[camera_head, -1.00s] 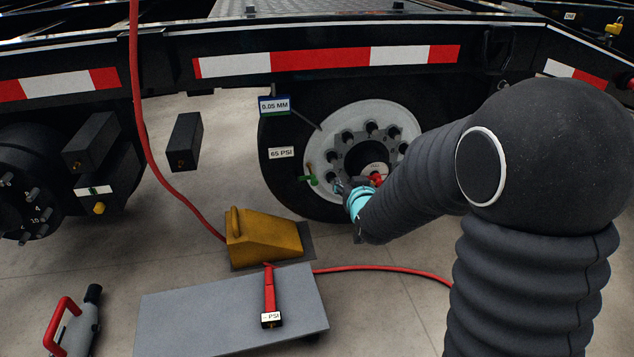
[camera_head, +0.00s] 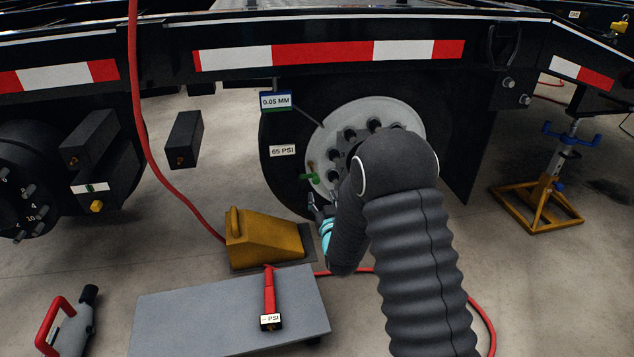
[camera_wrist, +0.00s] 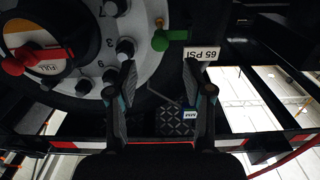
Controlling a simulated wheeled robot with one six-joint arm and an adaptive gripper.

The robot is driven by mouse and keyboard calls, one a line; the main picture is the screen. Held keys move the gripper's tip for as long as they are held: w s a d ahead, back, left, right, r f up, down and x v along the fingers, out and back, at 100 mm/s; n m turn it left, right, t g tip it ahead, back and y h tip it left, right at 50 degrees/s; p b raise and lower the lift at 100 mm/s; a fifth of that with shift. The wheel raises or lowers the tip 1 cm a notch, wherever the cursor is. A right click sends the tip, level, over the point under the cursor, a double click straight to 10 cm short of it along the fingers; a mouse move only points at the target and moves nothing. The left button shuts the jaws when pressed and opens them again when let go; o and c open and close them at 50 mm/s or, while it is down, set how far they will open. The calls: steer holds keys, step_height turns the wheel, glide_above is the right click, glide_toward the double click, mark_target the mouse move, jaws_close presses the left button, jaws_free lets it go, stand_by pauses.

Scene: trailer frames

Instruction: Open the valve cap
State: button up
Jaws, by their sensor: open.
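The green valve cap (camera_head: 308,177) sits at the left rim of the pale wheel (camera_head: 414,116), below the 65 PSI label. It also shows in the wrist view as a green piece (camera_wrist: 170,39) on a stem, beyond the gap between my fingers. My gripper (camera_head: 314,202) is open and empty, just below the cap in the head view. Its two fingers (camera_wrist: 160,76) stand apart in the wrist view, and the cap is not between them. My arm hides the hub in the head view.
A red lever (camera_wrist: 38,57) marked FULL is on the hub in the wrist view. A yellow chock (camera_head: 265,237) stands in front of the tyre, beside a grey platform (camera_head: 190,315) holding a red gauge (camera_head: 269,292). A yellow-based stand (camera_head: 540,195) is at right.

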mark_target(317, 182)
steer(key=x, duration=0.9)
jaws_close()
steer(key=shift+d, duration=0.2)
steer(key=shift+a, duration=0.15)
